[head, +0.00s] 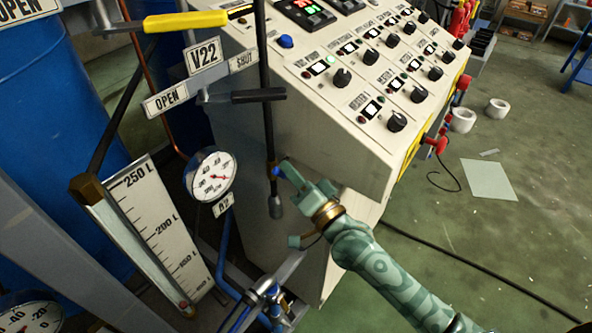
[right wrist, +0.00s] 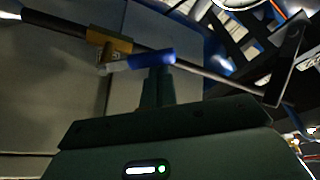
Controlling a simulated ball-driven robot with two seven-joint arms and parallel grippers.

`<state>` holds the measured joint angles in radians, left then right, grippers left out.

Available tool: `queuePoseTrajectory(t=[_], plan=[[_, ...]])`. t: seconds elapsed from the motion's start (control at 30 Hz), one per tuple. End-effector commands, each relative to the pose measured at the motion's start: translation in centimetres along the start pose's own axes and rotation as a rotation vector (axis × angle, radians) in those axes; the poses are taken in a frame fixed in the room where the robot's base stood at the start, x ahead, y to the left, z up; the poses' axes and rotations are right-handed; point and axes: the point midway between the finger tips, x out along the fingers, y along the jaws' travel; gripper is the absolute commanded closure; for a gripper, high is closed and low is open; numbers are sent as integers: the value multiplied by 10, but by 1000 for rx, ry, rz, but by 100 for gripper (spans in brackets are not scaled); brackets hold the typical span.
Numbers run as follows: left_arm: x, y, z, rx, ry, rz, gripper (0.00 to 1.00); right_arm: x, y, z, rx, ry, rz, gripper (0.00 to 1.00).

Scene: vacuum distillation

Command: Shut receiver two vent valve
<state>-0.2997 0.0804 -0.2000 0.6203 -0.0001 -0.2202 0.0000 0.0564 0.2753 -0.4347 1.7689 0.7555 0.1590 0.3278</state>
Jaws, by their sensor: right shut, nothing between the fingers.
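A small blue lever (right wrist: 152,60) sits by a brass fitting (right wrist: 112,44) on a thin dark pipe (head: 265,100). In the head view only a bit of the blue (head: 276,171) shows. No label on it can be read. My right gripper (head: 284,170) is shut and empty, with its tips at the blue lever; in the right wrist view its fingers (right wrist: 158,86) stand just below the lever's right end. I cannot tell whether they touch. Above, a black handle (head: 259,96) lies by the V22 sign (head: 204,56), pointing right under the SHUT plate (head: 243,61). My left gripper is out of view.
A control console (head: 345,130) stands close behind my right gripper. A round gauge (head: 211,175) and a level scale (head: 160,225) are to its left, with a yellow handle (head: 185,21) above. Blue pipes (head: 228,270) run below.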

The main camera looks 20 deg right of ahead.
Motion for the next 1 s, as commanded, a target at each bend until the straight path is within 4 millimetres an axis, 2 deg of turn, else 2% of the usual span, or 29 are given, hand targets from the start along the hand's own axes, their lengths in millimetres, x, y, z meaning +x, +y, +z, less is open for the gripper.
queuePoseTrajectory(t=[0.6,1.0], plan=[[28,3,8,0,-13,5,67,-12,4,36,-545,-3,-189,100],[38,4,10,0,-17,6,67,-17,10,50,-790,-1,-276,100]])
